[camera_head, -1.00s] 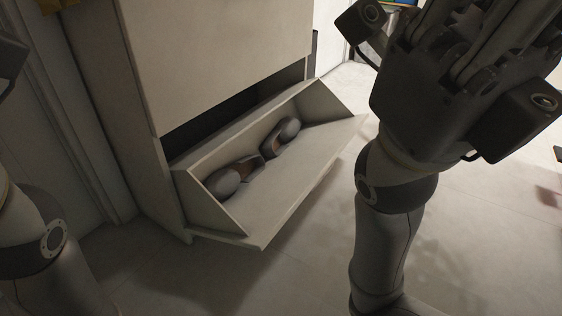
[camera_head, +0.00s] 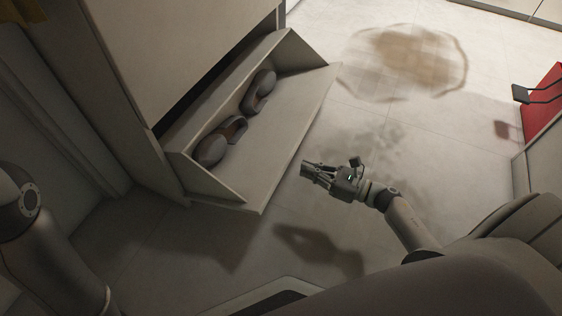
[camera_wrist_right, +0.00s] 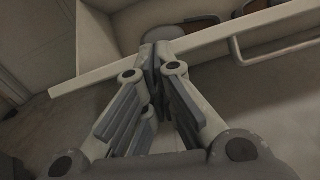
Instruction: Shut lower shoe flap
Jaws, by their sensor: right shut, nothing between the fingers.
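The lower shoe flap (camera_head: 285,117) of the cabinet is tilted open, with its front panel leaning out over the floor. Several dark shoes (camera_head: 222,142) lie inside it. My right gripper (camera_head: 306,170) is low, just to the right of the flap's outer edge in the head view, with its fingers towards it. In the right wrist view the fingers (camera_wrist_right: 152,62) are together and empty, and the flap's pale edge (camera_wrist_right: 98,80) runs behind the fingertips. I cannot tell whether they touch it. Only my left arm shows at the left; its gripper is out of view.
The closed upper front (camera_head: 185,50) of the cabinet stands above the flap. A bar handle (camera_wrist_right: 270,52) shows in the wrist view. A red object (camera_head: 543,100) stands at the far right. The tiled floor (camera_head: 400,140) right of the flap is open.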

